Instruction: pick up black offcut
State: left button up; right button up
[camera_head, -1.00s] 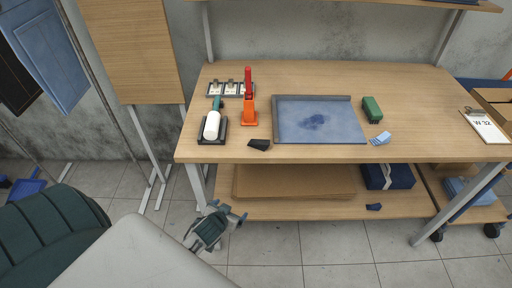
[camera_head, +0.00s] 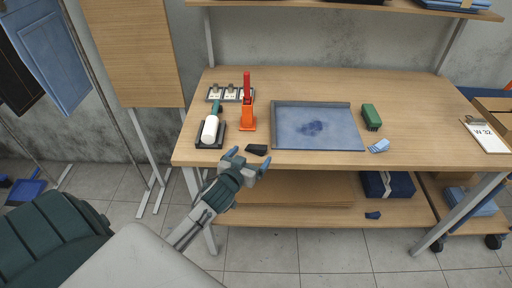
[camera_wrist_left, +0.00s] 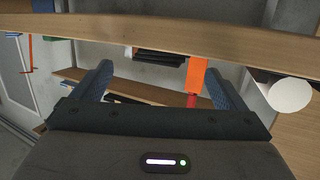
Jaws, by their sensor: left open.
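The black offcut (camera_head: 257,149) is a small dark piece lying at the front edge of the wooden workbench (camera_head: 400,95). It also shows in the left wrist view (camera_wrist_left: 158,57), between the two fingers in the picture. My left gripper (camera_head: 248,160) is open and empty, just in front of the bench edge and close to the offcut. Its blue-tipped fingers point towards the bench, spread apart, in the left wrist view (camera_wrist_left: 160,70). I see no contact with the offcut. My right gripper is in no view.
Behind the offcut stands an orange tool with a red handle (camera_head: 248,115). A white roller with a green handle (camera_head: 211,128) lies to its left, and a blue-grey tray (camera_head: 345,146) to its right. A green block (camera_head: 371,117) and a light blue piece (camera_head: 379,146) are further right.

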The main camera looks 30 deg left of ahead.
aim_at(254, 150)
pick_arm(q)
jog(key=x, duration=0.2)
jog(key=p+x, duration=0.1)
jog(key=x, duration=0.1)
jog(key=shift+w+a+f, duration=0.2)
jog(key=shift+a, duration=0.05)
jog(key=c, duration=1)
jog(key=shift+r, duration=0.1)
jog(key=shift+c, duration=0.2)
